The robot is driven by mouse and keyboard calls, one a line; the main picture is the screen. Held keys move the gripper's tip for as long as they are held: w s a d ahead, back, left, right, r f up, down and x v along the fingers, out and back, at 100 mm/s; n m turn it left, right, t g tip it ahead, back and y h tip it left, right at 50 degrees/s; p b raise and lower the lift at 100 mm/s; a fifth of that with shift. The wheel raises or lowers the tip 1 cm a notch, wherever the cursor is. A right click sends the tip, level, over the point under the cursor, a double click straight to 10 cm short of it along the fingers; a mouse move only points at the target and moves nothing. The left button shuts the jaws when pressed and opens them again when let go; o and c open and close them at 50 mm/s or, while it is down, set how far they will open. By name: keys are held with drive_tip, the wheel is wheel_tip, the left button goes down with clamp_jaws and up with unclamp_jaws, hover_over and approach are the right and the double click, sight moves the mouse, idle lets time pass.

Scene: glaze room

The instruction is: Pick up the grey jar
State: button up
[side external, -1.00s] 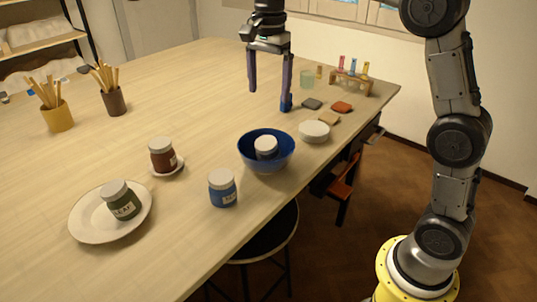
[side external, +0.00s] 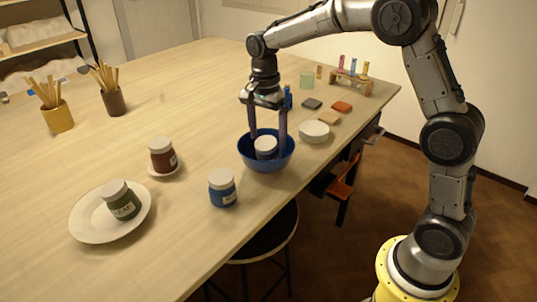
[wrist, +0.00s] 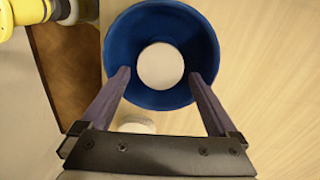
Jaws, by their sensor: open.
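The grey jar (side external: 266,154) stands upright in the blue bowl (side external: 248,158), with a white lid on top. In the wrist view, only its round pale lid (wrist: 160,65) shows inside the bowl (wrist: 118,45). My gripper (side external: 268,147) points down over the bowl, open, with one finger on each side of the jar. In the wrist view, the gripper (wrist: 159,73) has its fingertips apart, with a gap between each and the lid. The jar's lower part is hidden by the bowl wall.
A blue jar (side external: 222,190) stands left of the bowl, and a white round dish (side external: 314,132) stands to its right. A brown-red jar (side external: 162,158) sits on a saucer. A green jar (side external: 122,203) sits on a plate (side external: 85,227). The table's front edge is close.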

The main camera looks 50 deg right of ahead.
sight(268, 140)
drive_tip(key=shift+s+f, duration=0.1)
drive_tip(key=shift+f, duration=1.7)
drive_tip(key=shift+r, duration=0.1)
clamp_jaws()
drive_tip(key=shift+r, duration=0.15)
